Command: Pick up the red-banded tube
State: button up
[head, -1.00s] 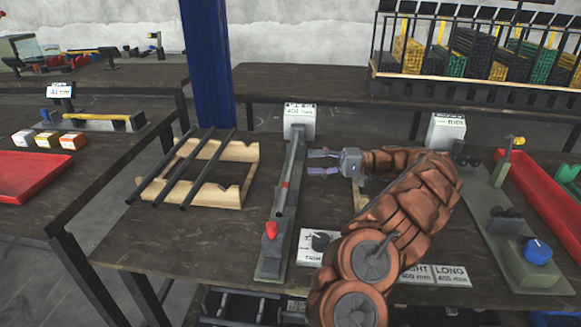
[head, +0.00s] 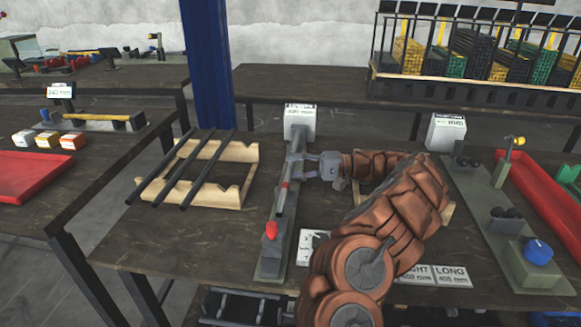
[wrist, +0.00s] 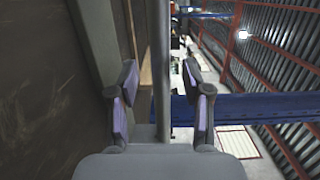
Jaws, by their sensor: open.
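The red-banded tube (head: 281,203) is a dark grey rod with a red band. It lies lengthwise along the narrow grey-green press fixture (head: 272,262) in the middle of the bench. My gripper (head: 293,166) reaches in from the right at the tube, just beyond the red band, and hides part of it. In the wrist view, my gripper (wrist: 160,76) is open, with one finger on each side of the grey tube (wrist: 161,45). Gaps show between the tube and both fingers.
A wooden rack (head: 229,197) with several dark tubes stands left of the fixture. A red knob (head: 271,230) is at the fixture's near end and a white sign block (head: 300,118) at its far end. Another fixture with a blue knob (head: 537,251) is at the right.

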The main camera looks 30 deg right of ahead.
jog(key=shift+w+a, duration=0.4)
jog(key=shift+a, duration=0.15)
grip_shut()
dwell(0.4)
